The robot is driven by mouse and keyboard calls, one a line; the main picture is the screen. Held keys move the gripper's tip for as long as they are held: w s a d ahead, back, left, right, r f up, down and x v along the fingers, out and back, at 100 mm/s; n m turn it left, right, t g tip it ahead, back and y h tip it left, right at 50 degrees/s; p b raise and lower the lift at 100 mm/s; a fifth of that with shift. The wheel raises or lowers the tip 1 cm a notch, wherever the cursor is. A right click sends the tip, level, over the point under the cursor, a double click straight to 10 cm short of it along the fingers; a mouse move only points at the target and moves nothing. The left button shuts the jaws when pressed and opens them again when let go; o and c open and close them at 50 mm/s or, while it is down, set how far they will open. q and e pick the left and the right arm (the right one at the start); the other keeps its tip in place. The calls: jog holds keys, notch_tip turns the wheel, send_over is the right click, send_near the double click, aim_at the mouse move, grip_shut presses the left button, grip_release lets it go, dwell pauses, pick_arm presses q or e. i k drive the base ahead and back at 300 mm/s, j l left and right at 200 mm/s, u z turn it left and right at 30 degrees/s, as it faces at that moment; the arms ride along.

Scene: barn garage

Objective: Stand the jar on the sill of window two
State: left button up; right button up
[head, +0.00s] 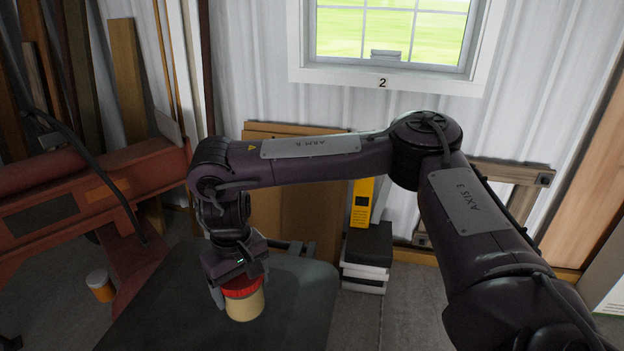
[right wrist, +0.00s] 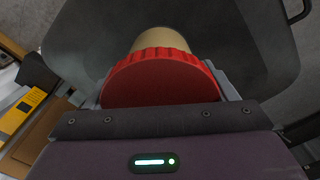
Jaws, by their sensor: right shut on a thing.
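The jar (head: 244,304) has a tan body and a red ribbed lid. My right gripper (head: 240,284) is shut on it near the lid, reaching down from above. The jar is upright over a dark grey surface (head: 300,300); I cannot tell whether it touches it. In the right wrist view the red lid (right wrist: 160,82) fills the space between the fingers. Window two (head: 392,30), marked with a 2 below it, is on the back wall, above my right arm. Its sill (head: 400,68) shows a small grey object near the middle. My left gripper is not in view.
A red steel beam or machine (head: 60,215) stands at left. A jar-like container with a white lid (head: 101,285) is on the floor beside it. Boards lean on the wall. A yellow item (head: 362,203) stands on a dark and white stack (head: 367,255) below the window.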

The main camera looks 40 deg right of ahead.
aim_at(436, 75)
jog(key=k+l, duration=0.1)
jog(key=l, duration=0.5)
jog(key=k+l+z, duration=0.1)
jog(key=l, duration=1.15)
jog(key=i+l, duration=0.2)
jog(key=l, duration=0.25)
jog(key=i+l+z, duration=0.15)
jog(key=l, duration=0.3)
jog(key=i+l, duration=0.3)
jog(key=i+l+z, duration=0.15)
jog(key=l, duration=0.35)
jog(key=i+l, duration=0.35)
